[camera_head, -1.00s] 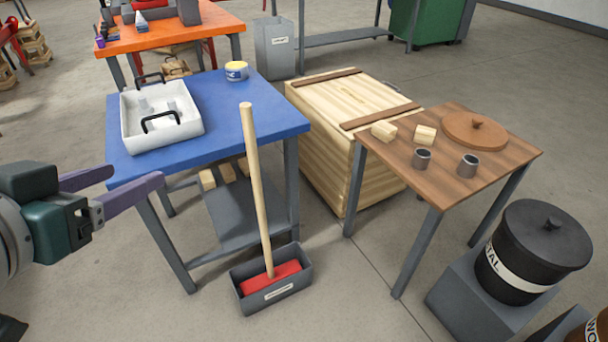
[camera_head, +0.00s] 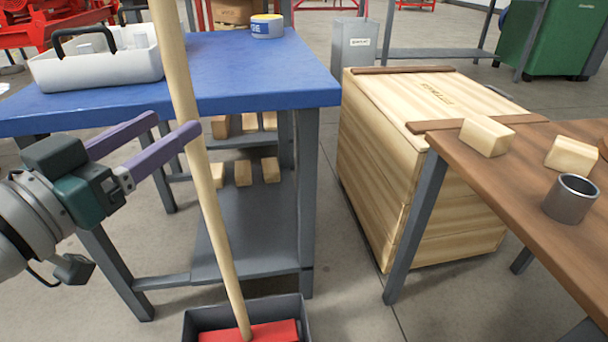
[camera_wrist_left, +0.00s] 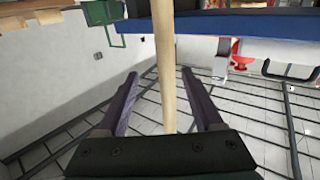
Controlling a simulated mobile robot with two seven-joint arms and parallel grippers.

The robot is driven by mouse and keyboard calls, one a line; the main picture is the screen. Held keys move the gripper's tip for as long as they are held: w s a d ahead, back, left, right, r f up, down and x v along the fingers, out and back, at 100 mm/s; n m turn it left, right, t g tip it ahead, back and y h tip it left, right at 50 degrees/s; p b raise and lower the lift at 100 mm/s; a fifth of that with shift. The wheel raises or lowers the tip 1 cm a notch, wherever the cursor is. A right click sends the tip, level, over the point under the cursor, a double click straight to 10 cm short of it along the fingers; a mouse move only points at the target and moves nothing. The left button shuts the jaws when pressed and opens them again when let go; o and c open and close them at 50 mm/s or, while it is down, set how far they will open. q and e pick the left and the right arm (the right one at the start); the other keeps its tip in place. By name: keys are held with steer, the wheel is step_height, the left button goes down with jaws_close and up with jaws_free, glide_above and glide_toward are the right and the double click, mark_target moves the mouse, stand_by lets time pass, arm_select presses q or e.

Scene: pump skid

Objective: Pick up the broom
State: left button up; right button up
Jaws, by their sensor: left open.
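The broom (camera_head: 211,205) has a pale wooden handle and a red head (camera_head: 250,332). It stands slightly tilted with its head in a grey bin (camera_head: 193,322) on the floor, in front of the blue table. My left gripper (camera_head: 178,126) is open beside the handle's middle, fingers pointing right. In the left wrist view the handle (camera_wrist_left: 165,75) runs upright between the two purple fingers (camera_wrist_left: 163,84), apart from both of them. The handle's top is cut off in the head view. My right gripper is not in view.
The blue table (camera_head: 260,75) stands behind the handle, bearing a white tray (camera_head: 95,70) and a tin (camera_head: 267,26). A wooden crate (camera_head: 385,150) stands right of it. A brown table (camera_head: 510,210) with wooden blocks and a metal cup (camera_head: 570,198) is at the right.

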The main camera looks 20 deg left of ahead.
arm_select(q)
steer(key=w+b, duration=0.1)
steer(key=w, duration=0.2)
steer(key=shift+a, duration=0.1)
steer(key=w, duration=0.2)
steer(key=w+b, duration=0.2)
steer(key=w, duration=0.1)
steer(key=shift+w+a+f, duration=0.2)
steer(key=shift+w+f, duration=0.1)
steer(key=shift+w, duration=0.05)
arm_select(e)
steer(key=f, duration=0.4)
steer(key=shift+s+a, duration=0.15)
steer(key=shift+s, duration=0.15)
arm_select(q)
jaws_close()
steer(key=shift+r, duration=0.1)
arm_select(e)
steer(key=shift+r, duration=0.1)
